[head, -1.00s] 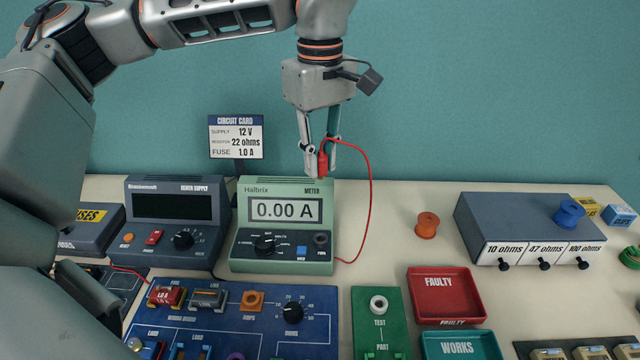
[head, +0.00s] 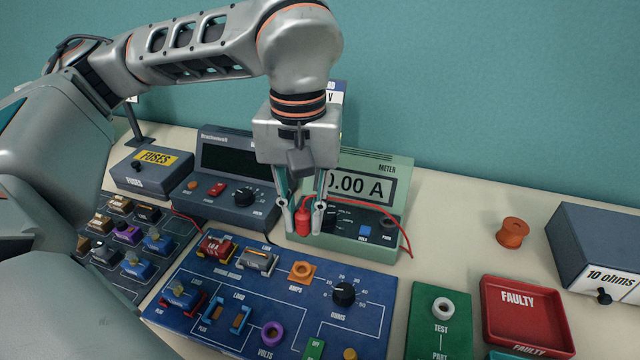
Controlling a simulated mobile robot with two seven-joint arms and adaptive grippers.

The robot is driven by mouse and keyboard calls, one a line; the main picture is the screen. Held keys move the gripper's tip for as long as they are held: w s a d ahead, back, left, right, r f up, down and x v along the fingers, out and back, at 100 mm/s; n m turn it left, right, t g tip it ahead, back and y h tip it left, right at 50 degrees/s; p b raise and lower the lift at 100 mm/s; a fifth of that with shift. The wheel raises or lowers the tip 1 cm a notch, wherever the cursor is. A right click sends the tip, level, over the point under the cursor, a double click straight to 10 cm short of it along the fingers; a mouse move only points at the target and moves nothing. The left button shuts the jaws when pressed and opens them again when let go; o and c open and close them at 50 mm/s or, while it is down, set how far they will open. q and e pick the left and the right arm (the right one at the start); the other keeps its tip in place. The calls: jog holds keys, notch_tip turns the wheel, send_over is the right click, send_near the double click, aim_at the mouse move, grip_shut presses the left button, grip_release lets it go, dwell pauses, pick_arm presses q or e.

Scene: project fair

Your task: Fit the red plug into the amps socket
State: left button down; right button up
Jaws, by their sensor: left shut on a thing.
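The red plug (head: 303,221) is upright between the fingers of my left gripper (head: 303,226), which is shut on it. A red lead runs from the plug to the right side of the green meter (head: 399,190). The plug is in front of the meter and hides part of its face; the display reads 0.00 A. The orange amps socket (head: 302,271) is on the blue circuit board (head: 220,330), below the plug in the picture and apart from it. My right gripper is not in view.
The power supply (head: 215,194) and fuses box (head: 150,178) stand at the back left. A black knob (head: 344,294) is right of the socket. A green test block (head: 437,330), a red faulty tray (head: 487,310) and an orange spool (head: 512,232) are on the right.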

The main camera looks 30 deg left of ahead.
aim_at(300, 231)
pick_arm(q)
jog(key=shift+s+a+f, duration=0.15)
jog(key=shift+s+f, duration=0.25)
jog(key=shift+f+b, duration=0.55)
jog(key=shift+f, duration=0.05)
notch_tip(300, 231, down, 2)
jog(key=shift+f+b, duration=0.1)
jog(key=shift+b, duration=0.65)
jog(key=shift+f, duration=0.45)
jog(key=shift+f+b, duration=0.6)
jog(key=shift+f, duration=0.05)
jog(key=shift+f+b, duration=0.3)
jog(key=shift+f, duration=0.3)
